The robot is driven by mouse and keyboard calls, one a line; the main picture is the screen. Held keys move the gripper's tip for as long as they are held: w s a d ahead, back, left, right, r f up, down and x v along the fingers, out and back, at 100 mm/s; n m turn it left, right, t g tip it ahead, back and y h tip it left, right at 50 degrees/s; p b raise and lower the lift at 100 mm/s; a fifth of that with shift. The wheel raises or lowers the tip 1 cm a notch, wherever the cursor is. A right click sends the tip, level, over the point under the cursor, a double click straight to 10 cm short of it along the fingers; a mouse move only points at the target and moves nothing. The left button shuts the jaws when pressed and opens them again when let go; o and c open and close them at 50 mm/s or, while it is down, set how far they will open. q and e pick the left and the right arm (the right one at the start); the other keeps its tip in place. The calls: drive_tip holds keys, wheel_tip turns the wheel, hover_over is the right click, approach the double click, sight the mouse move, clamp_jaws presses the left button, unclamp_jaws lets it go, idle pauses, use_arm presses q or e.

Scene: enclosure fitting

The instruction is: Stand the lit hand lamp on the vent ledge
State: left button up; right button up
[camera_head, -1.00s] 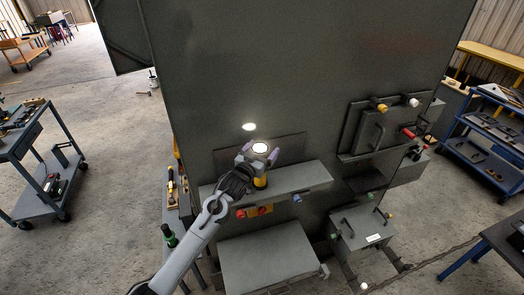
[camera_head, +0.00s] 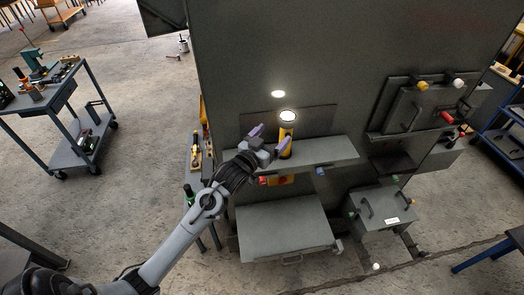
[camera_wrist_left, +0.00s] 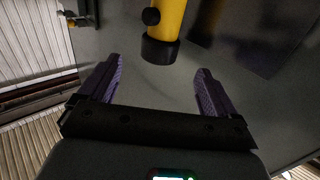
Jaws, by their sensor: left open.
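The lit hand lamp (camera_head: 286,137) has a yellow body and a glowing white top. It stands upright on the grey vent ledge (camera_head: 333,152), close to the cabinet face. My left gripper (camera_head: 269,139) is open, its purple fingers pointing at the lamp from the lower left. In the left wrist view the lamp's yellow body and black end (camera_wrist_left: 160,50) are just beyond the open, empty fingertips (camera_wrist_left: 158,67). Its foot is partly hidden in the head view by a finger. My right gripper is not in view.
The large grey cabinet (camera_head: 350,50) rises behind the ledge, with a bright spot above the lamp. Red and blue knobs sit along the ledge's front. A grey box (camera_head: 285,228) juts out below. A tool trolley (camera_head: 70,120) stands at the left.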

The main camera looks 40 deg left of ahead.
use_arm(q)
drive_tip(key=s+d+f+m+g+h, duration=0.2)
drive_tip(key=s+d+f+g, duration=0.65)
drive_tip(key=s+f, duration=0.6)
drive_tip(key=s+d+f+m+g, duration=0.1)
drive_tip(key=s+d, duration=0.3)
drive_tip(key=s, duration=0.5)
drive_tip(key=s+d+f+g+h, duration=0.1)
drive_tip(key=s+d+f+g, duration=0.3)
drive_tip(key=s, duration=0.4)
drive_tip(key=shift+s+d+f+m+g, duration=0.15)
drive_tip(key=shift+s+d+m+g, duration=0.25)
drive_tip(key=shift+d, duration=0.2)
wheel_tip(320, 180, up, 13)
drive_tip(key=p, duration=1.2)
drive_tip(key=shift+p, duration=0.35)
drive_tip(key=shift+f, duration=0.1)
